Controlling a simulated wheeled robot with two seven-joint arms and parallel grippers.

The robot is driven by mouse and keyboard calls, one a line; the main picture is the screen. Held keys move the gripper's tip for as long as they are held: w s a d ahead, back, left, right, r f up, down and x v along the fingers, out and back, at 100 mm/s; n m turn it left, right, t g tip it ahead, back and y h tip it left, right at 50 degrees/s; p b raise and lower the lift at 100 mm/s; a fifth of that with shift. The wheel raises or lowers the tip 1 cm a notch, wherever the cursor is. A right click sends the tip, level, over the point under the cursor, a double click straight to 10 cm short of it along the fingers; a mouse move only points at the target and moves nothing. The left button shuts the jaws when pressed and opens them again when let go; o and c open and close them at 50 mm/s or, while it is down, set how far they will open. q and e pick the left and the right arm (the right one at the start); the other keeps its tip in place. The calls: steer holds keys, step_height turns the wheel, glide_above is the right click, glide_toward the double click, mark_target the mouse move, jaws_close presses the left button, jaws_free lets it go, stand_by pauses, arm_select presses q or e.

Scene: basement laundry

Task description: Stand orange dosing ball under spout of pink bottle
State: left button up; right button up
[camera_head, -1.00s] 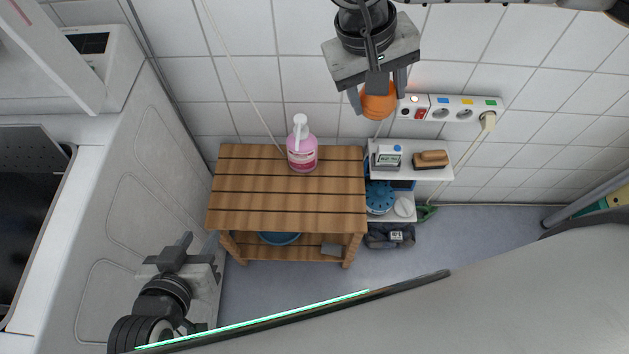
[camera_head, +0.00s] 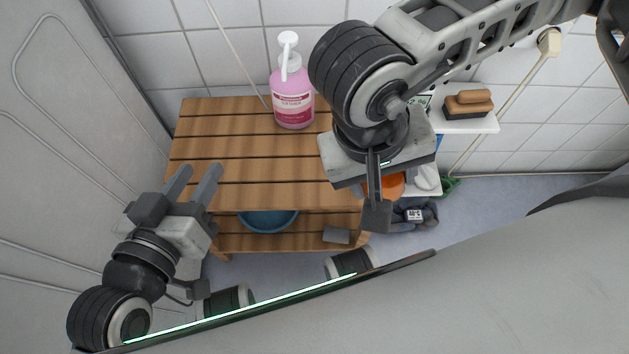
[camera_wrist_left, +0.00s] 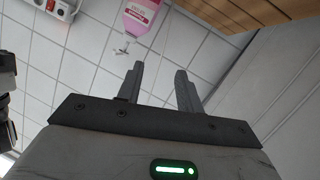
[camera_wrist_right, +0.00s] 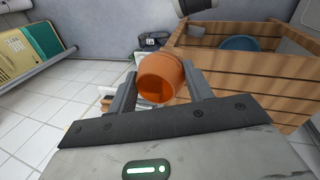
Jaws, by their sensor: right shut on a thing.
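The pink bottle (camera_head: 292,97) with a white pump spout (camera_head: 288,48) stands upright at the back of the slatted wooden bench (camera_head: 222,142). In the left wrist view the bottle (camera_wrist_left: 142,14) shows at the top edge. My right gripper (camera_head: 378,200) is shut on the orange dosing ball (camera_head: 392,187), in front and right of the bottle, near the bench's right end. In the right wrist view the ball (camera_wrist_right: 160,76) sits between the fingers, its hollow opening facing the camera. My left gripper (camera_head: 194,184) is open and empty over the bench's front left edge.
A small white shelf (camera_head: 470,124) with a brush (camera_head: 468,103) stands right of the bench. A blue basin (camera_head: 267,221) sits on the bench's lower level. A tiled wall closes the back and a white panel (camera_head: 60,150) the left. The bench top before the bottle is clear.

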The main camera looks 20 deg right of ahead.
steer(key=w+a+f+b, duration=0.1)
steer(key=w+f, duration=0.2)
steer(key=w, duration=0.1)
steer(key=w+a+f+b, duration=0.1)
steer(key=w+a+f, duration=0.1)
steer(key=w+f, duration=0.1)
steer(key=w+a+f+b, duration=0.2)
steer(key=w+f, duration=0.2)
steer(key=w, duration=0.1)
steer(key=shift+w+a, duration=0.2)
step_height(320, 180, down, 2)
steer(key=shift+w+a+f+b, duration=0.1)
steer(key=shift+f+b, duration=0.15)
steer(key=shift+b, duration=0.35)
steer(key=shift+f, duration=0.4)
arm_select(q)
steer(key=shift+w+d+r+n+t+h, duration=0.15)
steer(key=shift+d+r+n+t+h, duration=0.6)
steer(key=shift+r+n+h, duration=0.2)
steer(key=shift+a, duration=0.1)
arm_select(e)
steer(key=shift+f, duration=0.1)
arm_select(q)
steer(key=shift+w+r, duration=0.2)
arm_select(e)
steer(key=o, duration=1)
